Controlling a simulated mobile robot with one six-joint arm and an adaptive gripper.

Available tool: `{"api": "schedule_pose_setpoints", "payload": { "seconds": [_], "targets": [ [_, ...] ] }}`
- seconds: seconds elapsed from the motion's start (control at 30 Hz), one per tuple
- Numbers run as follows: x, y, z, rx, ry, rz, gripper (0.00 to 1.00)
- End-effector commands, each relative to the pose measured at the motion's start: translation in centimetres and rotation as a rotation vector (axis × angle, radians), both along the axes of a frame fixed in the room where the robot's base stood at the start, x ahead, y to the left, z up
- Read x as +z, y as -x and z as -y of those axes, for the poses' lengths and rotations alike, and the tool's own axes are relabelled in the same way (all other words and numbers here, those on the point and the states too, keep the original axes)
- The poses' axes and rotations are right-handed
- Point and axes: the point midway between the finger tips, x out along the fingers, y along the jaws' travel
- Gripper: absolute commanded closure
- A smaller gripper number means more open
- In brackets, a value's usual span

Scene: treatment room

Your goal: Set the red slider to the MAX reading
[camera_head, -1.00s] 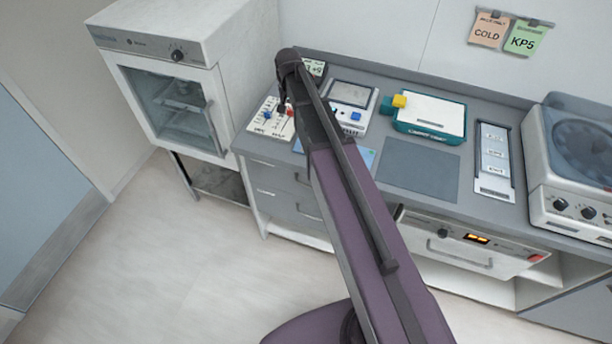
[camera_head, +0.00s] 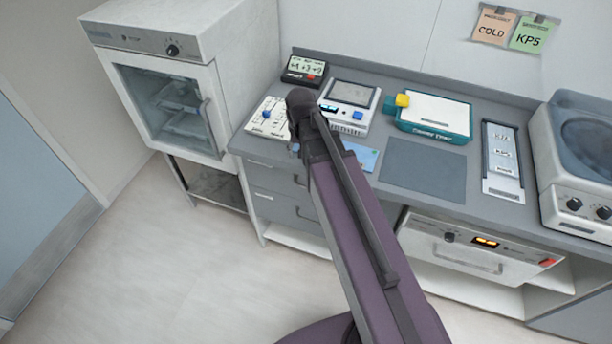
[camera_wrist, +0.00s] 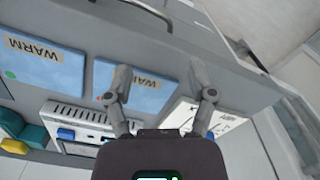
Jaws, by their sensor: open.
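The white slider panel (camera_head: 258,130) lies at the left end of the grey counter, with a blue knob on it. The red slider cannot be made out now; my arm covers the panel's right side in the head view. In the wrist view a white panel with dark marks (camera_wrist: 232,124) shows behind and right of the right finger, and no red shows on it. My gripper (camera_wrist: 159,68) is open and empty in the wrist view, above the counter by the blue WARM cards. In the head view my arm's end hides it.
Right of the panel stand a white device (camera_head: 350,95) with a screen and a teal box (camera_head: 435,117). A small dark display (camera_head: 304,70) is behind. Blue WARM cards (camera_wrist: 45,62) lie near the counter's front edge. A grey mat (camera_head: 424,170) is bare.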

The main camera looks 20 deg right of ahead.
Motion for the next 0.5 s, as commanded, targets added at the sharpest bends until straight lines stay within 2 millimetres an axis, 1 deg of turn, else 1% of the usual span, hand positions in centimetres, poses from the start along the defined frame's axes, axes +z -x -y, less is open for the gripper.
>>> {"api": "schedule_pose_setpoints", "payload": {
  "seconds": [0.03,0.2,0.4,0.5],
  "targets": [
    [-0.6,1.0,0.0,0.013,0.0,0.0,0.29],
    [-1.6,3.1,0.0,0.059,0.0,0.0,0.29],
    [-2.4,4.9,0.0,0.101,0.0,0.0,0.29],
    [-2.6,5.5,0.0,0.115,0.0,0.0,0.29]
  ]
}}
